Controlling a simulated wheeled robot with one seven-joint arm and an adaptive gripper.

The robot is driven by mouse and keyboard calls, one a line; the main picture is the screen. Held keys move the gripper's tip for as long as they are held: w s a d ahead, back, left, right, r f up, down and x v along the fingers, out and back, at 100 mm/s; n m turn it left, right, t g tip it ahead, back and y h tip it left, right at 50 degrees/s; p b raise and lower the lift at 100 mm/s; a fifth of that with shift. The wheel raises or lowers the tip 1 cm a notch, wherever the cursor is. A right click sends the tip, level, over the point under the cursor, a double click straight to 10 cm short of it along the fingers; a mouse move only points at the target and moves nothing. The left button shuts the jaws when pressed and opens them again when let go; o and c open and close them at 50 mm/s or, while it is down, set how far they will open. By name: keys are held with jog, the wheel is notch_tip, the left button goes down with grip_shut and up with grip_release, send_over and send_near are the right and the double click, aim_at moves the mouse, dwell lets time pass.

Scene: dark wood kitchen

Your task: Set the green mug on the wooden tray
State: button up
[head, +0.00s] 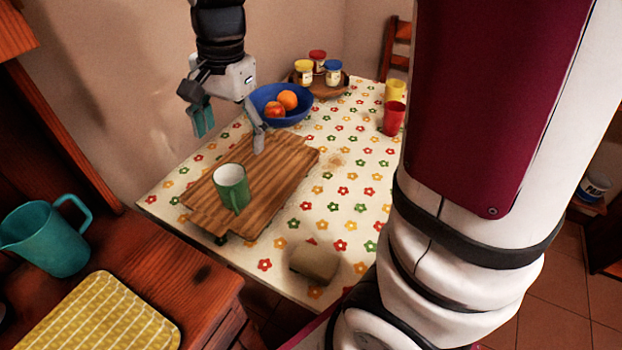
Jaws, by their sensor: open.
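The green mug (233,194) stands upright on the wooden tray (287,160), near the tray's front left part. Its inside is pale and its handle faces the front. The tray is a slatted wooden board on the flowered tablecloth. My gripper (230,139) is open and empty, with its fingers spread above the back part of the tray. It is apart from the mug, behind and above it in the picture.
Behind the tray is a blue bowl (283,117) with fruit. Jars stand on a round wooden stand (318,85). A red cup (394,119) and a yellow cup (396,91) stand at right. A sponge-like block (315,261) lies at the front. A teal pitcher (47,238) stands at left.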

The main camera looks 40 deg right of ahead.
jog(key=s+r+n+t, duration=0.1)
jog(key=s+r+n, duration=0.1)
jog(key=s+n, duration=0.4)
jog(key=s+r+n+h, duration=0.1)
jog(key=s+n, duration=0.5)
jog(key=s, duration=1)
jog(key=shift+d+r+t, duration=0.4)
jog(key=shift+r, duration=0.5)
notch_tip(320, 180, up, 8)
jog(key=t+p, duration=0.1)
jog(key=p, duration=0.5)
jog(key=shift+f+t, duration=0.2)
jog(key=shift+t, duration=0.1)
